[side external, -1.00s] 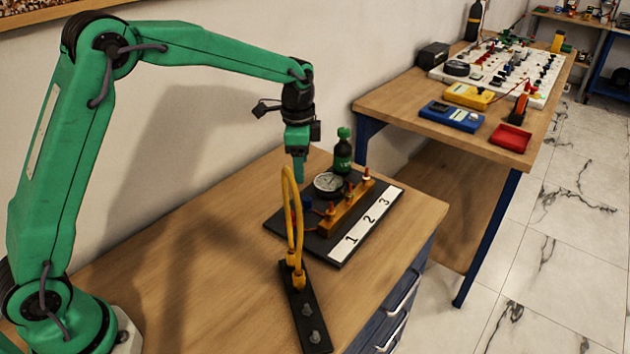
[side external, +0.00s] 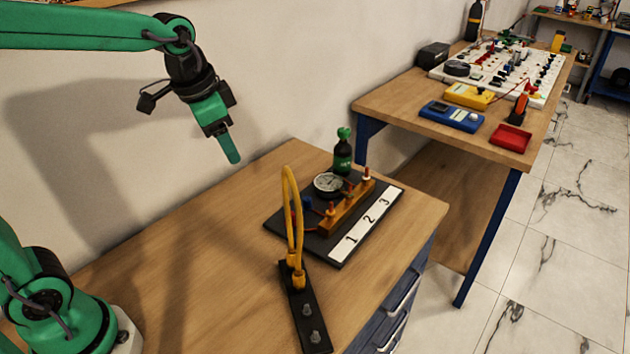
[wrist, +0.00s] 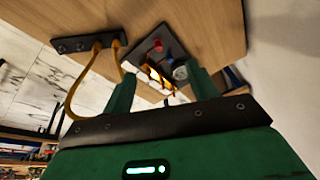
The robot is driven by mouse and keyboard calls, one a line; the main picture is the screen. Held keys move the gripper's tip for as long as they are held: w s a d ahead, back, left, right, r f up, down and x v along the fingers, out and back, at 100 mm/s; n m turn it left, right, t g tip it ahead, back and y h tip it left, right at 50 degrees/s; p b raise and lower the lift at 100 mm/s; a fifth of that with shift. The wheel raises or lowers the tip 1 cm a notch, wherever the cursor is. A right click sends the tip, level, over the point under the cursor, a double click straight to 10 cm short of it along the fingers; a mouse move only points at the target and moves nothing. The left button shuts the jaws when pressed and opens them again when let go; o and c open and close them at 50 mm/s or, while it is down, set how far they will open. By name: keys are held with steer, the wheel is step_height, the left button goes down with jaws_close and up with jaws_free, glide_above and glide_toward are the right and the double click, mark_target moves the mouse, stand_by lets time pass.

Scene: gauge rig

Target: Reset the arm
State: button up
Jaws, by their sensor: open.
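My gripper (side external: 229,150) hangs in the air above the left part of the wooden bench (side external: 190,255), left of the gauge rig and clear of everything. Its fingers point down and slightly right in the side view. In the wrist view the two green fingers of my gripper (wrist: 163,92) stand apart with nothing held between them. The gauge rig is a black board (side external: 318,243) with a round dial gauge (side external: 328,184), an orange manifold (side external: 346,208) and a white strip marked 1, 2, 3 (side external: 367,226). The board also shows in the wrist view (wrist: 133,50).
A yellow looped hose (side external: 288,215) rises from a black bar (side external: 304,310) in front of the rig. A green and black bottle (side external: 343,153) stands behind the gauge. A second table (side external: 400,100) holds meters and a red tray (side external: 510,138). The bench's left side is clear.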

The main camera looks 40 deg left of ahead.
steer(key=s+a+f+n+t, duration=0.1)
steer(key=s+n, duration=0.3)
steer(key=s, duration=0.9)
steer(key=shift+a+f+n+t, duration=0.2)
steer(key=shift+n+t, duration=0.2)
steer(key=shift+t, duration=0.2)
